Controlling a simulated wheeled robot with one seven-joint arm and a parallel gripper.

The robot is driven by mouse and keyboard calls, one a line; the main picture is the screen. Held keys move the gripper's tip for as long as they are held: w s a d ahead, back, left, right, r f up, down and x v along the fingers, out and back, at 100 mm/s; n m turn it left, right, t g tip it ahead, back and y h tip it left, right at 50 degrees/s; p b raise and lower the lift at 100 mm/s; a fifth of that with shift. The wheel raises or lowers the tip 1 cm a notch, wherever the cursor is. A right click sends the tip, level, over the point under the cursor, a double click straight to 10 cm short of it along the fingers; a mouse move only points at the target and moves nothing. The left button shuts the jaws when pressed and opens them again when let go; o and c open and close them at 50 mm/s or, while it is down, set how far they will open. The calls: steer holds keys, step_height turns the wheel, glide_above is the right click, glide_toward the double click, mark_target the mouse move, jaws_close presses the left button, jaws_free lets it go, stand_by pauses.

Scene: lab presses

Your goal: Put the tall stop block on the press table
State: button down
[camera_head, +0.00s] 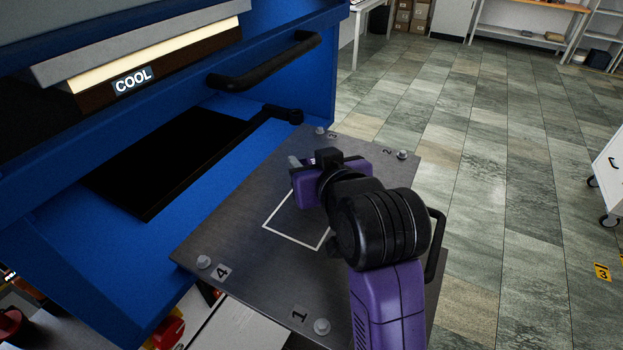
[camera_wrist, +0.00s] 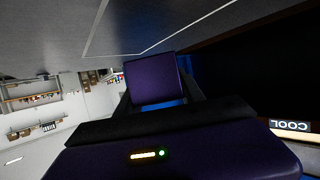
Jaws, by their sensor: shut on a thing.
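My gripper (camera_head: 318,183) is over the press table (camera_head: 235,235), a grey metal plate sticking out in front of the blue press. In the wrist view my gripper (camera_wrist: 157,92) is shut on a dark, purple-looking block, the tall stop block (camera_wrist: 154,76). In the head view the gripper and arm hide nearly all of the block. A white square outline (camera_head: 290,237) is drawn on the plate, partly covered by my arm; its lines also show in the wrist view (camera_wrist: 180,39). I cannot tell whether the block touches the plate.
Bolts and number labels mark the plate corners, such as the bolt near label 1 (camera_head: 321,326). The press's black handle (camera_head: 265,70) and dark opening (camera_head: 165,165) lie left of the gripper. A white cart (camera_head: 610,170) stands far right. The tiled floor (camera_head: 480,150) is clear.

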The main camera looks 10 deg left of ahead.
steer(key=shift+f+b, duration=1.15)
steer(key=shift+f, duration=0.35)
steer(key=shift+f, duration=0.2)
steer(key=c, duration=0.7)
jaws_free()
steer(key=shift+r, duration=0.15)
steer(key=b+v, duration=0.1)
steer(key=v, duration=1.1)
steer(key=shift+r, duration=0.1)
